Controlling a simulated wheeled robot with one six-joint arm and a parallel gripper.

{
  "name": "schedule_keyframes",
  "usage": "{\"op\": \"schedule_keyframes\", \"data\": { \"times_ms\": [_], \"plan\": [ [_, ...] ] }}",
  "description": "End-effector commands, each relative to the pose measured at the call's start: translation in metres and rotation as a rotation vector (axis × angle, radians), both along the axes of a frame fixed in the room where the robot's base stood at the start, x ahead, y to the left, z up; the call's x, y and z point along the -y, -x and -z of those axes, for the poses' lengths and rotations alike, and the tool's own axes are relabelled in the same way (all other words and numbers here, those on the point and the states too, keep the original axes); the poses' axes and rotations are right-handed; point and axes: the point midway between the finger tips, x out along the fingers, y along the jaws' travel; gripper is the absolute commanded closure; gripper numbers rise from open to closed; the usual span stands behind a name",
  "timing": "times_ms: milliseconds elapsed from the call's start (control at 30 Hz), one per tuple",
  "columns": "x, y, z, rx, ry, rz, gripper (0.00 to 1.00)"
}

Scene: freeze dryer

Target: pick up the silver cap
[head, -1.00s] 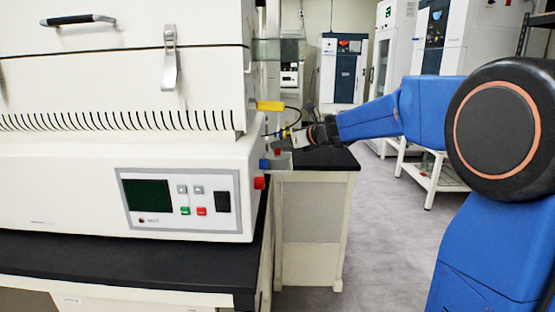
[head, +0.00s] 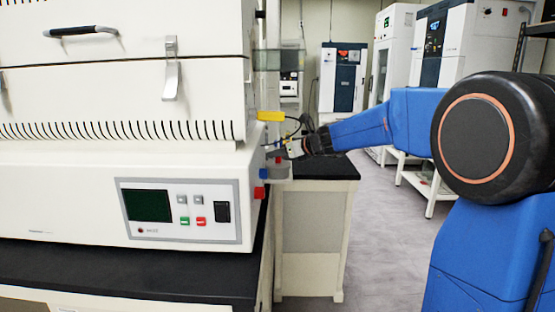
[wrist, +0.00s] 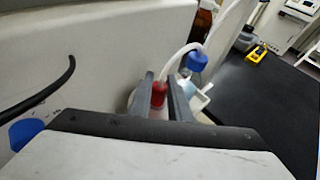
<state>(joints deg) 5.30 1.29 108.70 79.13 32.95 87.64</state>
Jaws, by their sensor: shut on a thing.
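My gripper (wrist: 161,80) shows in the wrist view with its two dark fingers on either side of a small red piece (wrist: 158,95). The jaws are shut on it, as far as I can see. In the head view my gripper (head: 287,149) is small, beside the right side of the white freeze dryer (head: 60,185), close to small blue and red fittings. The hold is too small to make out there.
In the wrist view a blue cap (wrist: 196,61) with a white tube and a brown bottle (wrist: 203,25) stand close beyond the fingers. A black hose (wrist: 45,92) is at left. The black bench top (wrist: 265,105) at right is mostly clear. A yellow part (head: 270,116) sticks out above my gripper.

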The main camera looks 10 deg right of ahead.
Motion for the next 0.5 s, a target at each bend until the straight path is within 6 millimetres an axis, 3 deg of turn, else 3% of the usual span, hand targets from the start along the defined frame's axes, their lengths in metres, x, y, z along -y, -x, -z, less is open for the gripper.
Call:
{"op": "schedule_keyframes", "data": {
  "times_ms": [400, 500],
  "plan": [
    [0.002, 0.0, -0.067, 0.005, 0.0, 0.0, 1.0],
    [0.019, 0.004, -0.067, 0.0, -0.001, 0.004, 1.0]
  ]
}}
